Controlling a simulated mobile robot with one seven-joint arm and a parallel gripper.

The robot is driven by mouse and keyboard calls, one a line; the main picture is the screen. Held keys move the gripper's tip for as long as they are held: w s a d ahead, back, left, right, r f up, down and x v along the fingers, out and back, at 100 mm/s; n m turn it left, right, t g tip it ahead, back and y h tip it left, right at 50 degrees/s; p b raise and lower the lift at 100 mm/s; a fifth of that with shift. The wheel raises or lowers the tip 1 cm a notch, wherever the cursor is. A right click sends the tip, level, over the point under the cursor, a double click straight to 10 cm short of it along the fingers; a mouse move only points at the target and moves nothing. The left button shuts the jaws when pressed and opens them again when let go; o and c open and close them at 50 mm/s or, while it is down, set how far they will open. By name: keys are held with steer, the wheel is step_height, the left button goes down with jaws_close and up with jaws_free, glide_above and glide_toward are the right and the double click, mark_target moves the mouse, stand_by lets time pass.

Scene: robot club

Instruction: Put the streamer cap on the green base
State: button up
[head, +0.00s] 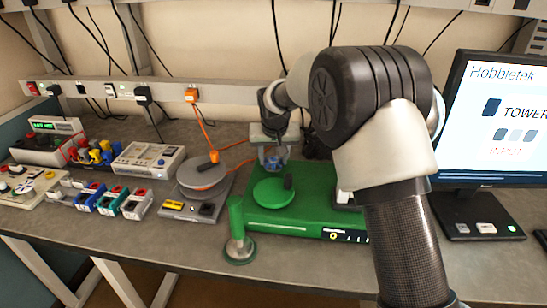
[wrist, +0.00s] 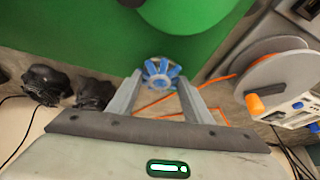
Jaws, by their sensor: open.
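A small round blue-and-white ribbed piece, which looks like the streamer cap (wrist: 160,73), shows between the fingertips of my gripper (wrist: 159,80) in the wrist view. In the head view this blue piece (head: 272,164) is partly hidden by the fingers. My gripper (head: 272,158) is open and points down near the back left of a green box (head: 310,208). I cannot tell whether a finger touches the piece. The green box carries a round green plate (head: 270,194) with a dark handle.
A grey device with a round grey disc (head: 203,178) and orange knob stands left of the green box. Several small coloured boxes and instruments (head: 148,160) fill the left side. A monitor (head: 490,110) stands at right. Cables hang behind.

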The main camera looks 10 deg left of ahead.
steer(key=v, duration=1.2)
steer(key=shift+r, duration=0.2)
